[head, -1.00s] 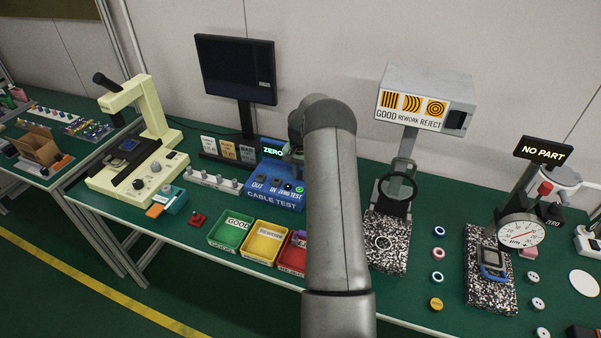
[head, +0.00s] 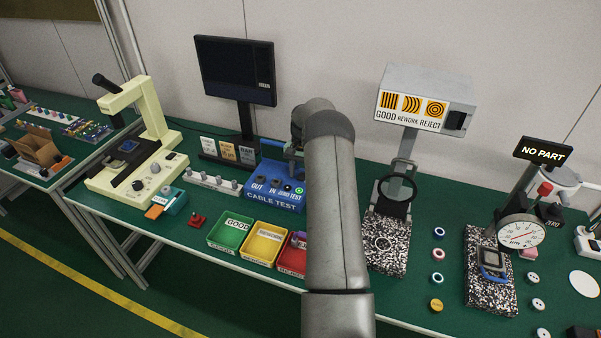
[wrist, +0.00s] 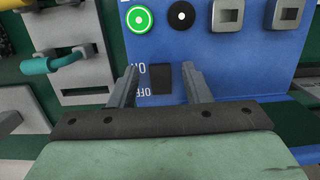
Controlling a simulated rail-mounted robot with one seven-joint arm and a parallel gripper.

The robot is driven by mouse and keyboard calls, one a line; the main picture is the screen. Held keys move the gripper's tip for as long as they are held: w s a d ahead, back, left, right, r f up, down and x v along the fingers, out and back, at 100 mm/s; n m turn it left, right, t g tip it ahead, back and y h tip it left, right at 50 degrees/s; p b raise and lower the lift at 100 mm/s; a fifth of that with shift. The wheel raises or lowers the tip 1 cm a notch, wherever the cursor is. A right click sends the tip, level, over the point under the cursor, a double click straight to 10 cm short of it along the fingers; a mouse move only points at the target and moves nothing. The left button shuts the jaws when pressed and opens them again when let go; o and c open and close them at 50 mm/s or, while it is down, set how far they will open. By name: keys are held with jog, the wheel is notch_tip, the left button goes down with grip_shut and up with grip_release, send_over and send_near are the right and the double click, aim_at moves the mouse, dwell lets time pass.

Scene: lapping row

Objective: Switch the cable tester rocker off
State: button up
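The blue cable tester (head: 275,203) stands on the bench left of my arm, with lettering and buttons on its sloped front. In the wrist view its blue panel (wrist: 235,55) carries a dark square rocker (wrist: 161,79) beside the ON and OFF lettering. My gripper (wrist: 160,69) is open, with one finger on each side of the rocker in that view; I cannot tell whether they touch it. A green button (wrist: 139,19) shows bright above the rocker.
Green (head: 230,233), yellow (head: 264,244) and red bins stand in front of the tester. A dark monitor (head: 235,70) stands behind; a viewer stand (head: 388,250) is to the right.

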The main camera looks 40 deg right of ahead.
notch_tip(320, 180, up, 17)
jog(key=w+d+b, duration=0.1)
jog(key=d+b, duration=0.1)
dwell(0.4)
jog(key=shift+w+r, duration=0.1)
jog(key=s+a+r+n, duration=0.2)
jog(key=s+a+r, duration=0.1)
jog(key=a, duration=0.5)
jog(key=s+a+r+n+h, duration=0.1)
jog(key=s+a+r+n, duration=0.15)
jog(key=a, duration=0.55)
jog(key=s+a+r+n, duration=0.1)
jog(key=s+a+r, duration=0.2)
jog(key=a, duration=0.5)
jog(key=s+a+f+n, duration=0.2)
jog(key=s+a, duration=0.2)
jog(key=s, duration=0.4)
jog(key=s+a+f+n+t, duration=0.1)
jog(key=s+a+f+n, duration=0.1)
jog(key=s+a, duration=0.3)
jog(key=s+a+f+n, duration=0.2)
jog(key=s+a, duration=0.3)
jog(key=s, duration=0.7)
jog(key=shift+s+f, duration=0.25)
jog(key=shift+f, duration=0.15)
